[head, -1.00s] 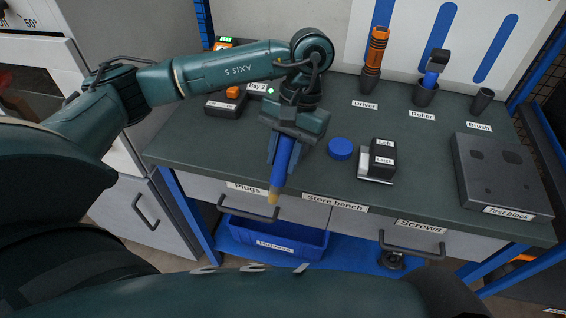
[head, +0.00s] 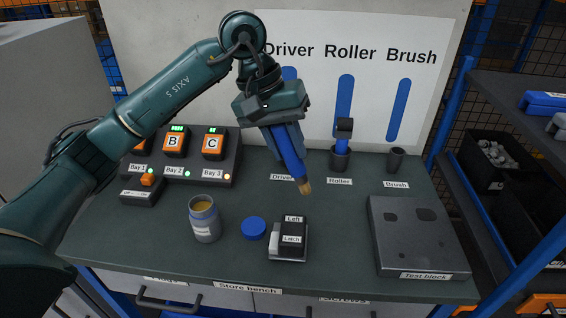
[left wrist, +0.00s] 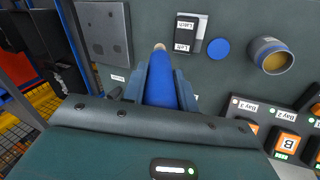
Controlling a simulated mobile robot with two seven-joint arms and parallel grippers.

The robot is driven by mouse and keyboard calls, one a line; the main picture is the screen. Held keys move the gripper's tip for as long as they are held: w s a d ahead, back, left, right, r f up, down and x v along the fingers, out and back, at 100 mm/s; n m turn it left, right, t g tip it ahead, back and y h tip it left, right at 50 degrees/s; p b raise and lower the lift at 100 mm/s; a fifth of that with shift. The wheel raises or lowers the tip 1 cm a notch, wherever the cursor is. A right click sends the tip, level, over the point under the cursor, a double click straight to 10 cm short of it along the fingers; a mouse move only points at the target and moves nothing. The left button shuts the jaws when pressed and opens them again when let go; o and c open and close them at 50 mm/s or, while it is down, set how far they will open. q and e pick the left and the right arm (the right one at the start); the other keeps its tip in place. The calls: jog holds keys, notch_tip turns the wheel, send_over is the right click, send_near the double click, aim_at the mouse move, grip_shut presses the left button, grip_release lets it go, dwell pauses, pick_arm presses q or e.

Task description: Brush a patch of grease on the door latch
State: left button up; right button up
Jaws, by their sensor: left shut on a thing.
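My left gripper (head: 287,148) is shut on the blue handle of a brush (head: 293,165), which also shows in the left wrist view (left wrist: 163,82). The brush tilts downward, and its tan bristle tip (head: 305,187) points at the bench, apart from the latch. The latch (head: 290,237), a dark block with a pale metal plate and the labels "Left" and "Latch", lies on the bench below the tip; it also shows in the left wrist view (left wrist: 188,34). An open grease tin (head: 205,220) with yellowish contents stands left of it. My right gripper is out of view.
A blue lid (head: 254,228) lies between tin and latch. The test block (head: 418,236) is at the right. The Brush holder (head: 395,159) is empty; a blue-handled roller (head: 342,140) stands in its holder. A battery charger (head: 180,160) fills the back left.

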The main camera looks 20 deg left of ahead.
aim_at(287, 165)
pick_arm(q)
jog(key=shift+w+r, duration=0.1)
jog(key=shift+f+b, duration=0.35)
jog(key=shift+f, duration=0.2)
notch_tip(287, 165, down, 3)
jog(key=shift+r+b, duration=0.1)
jog(key=shift+b, duration=0.6)
jog(key=shift+f, duration=0.5)
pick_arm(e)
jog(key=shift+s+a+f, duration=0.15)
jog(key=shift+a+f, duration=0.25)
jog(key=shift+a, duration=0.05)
